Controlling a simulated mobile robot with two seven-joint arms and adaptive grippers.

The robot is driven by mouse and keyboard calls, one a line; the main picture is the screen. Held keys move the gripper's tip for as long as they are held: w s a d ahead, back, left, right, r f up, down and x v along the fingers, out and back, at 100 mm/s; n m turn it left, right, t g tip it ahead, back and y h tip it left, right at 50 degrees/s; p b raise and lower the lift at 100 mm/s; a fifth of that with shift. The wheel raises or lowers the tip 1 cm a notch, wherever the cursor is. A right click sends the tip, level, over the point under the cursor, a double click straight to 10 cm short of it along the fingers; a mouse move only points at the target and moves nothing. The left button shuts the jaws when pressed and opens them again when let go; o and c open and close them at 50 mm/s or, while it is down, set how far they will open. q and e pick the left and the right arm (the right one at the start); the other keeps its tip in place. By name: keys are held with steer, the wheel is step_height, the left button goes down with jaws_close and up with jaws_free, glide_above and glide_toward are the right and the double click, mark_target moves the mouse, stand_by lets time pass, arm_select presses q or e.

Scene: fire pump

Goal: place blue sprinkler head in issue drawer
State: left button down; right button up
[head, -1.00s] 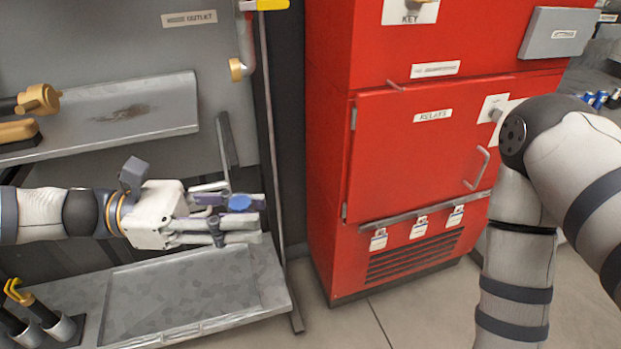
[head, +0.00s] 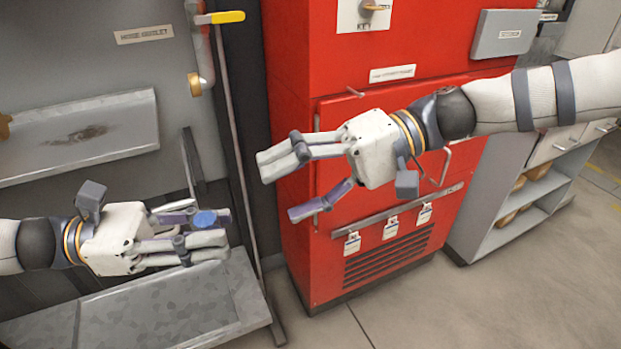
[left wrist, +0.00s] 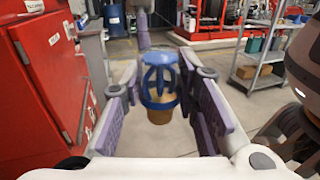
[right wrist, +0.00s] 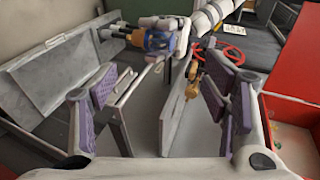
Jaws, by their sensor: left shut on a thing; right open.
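My left gripper (head: 208,232) is shut on the blue sprinkler head (head: 205,218) at the left of the head view, above the lower metal shelf. In the left wrist view the sprinkler head (left wrist: 159,78) is a blue cage with a brass-coloured lower end, between the two fingers. It also shows in the right wrist view (right wrist: 157,40). My right gripper (head: 283,190) is open and empty, to the right of the left gripper and in front of the red cabinet. It points left, toward the sprinkler head. I cannot make out which drawer is the issue drawer.
A red cabinet (head: 290,90) with hanging tags stands in the middle. A grey unit (head: 520,205) with open shelves and drawer fronts (head: 555,145) stands to its right. Metal shelves (head: 100,135) and a thin upright pole (head: 235,130) are at the left. Floor is open in front right.

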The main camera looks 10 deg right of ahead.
steer(key=x, duration=0.9)
steer(key=shift+a+f, duration=0.15)
steer(key=shift+a, duration=0.15)
steer(key=shift+s, duration=0.1)
steer(key=c, duration=1.4)
arm_select(q)
steer(key=c, duration=1.5)
jaws_free()
steer(key=shift+r, duration=0.1)
steer(key=o, duration=0.3)
arm_select(e)
steer(key=shift+c, duration=0.6)
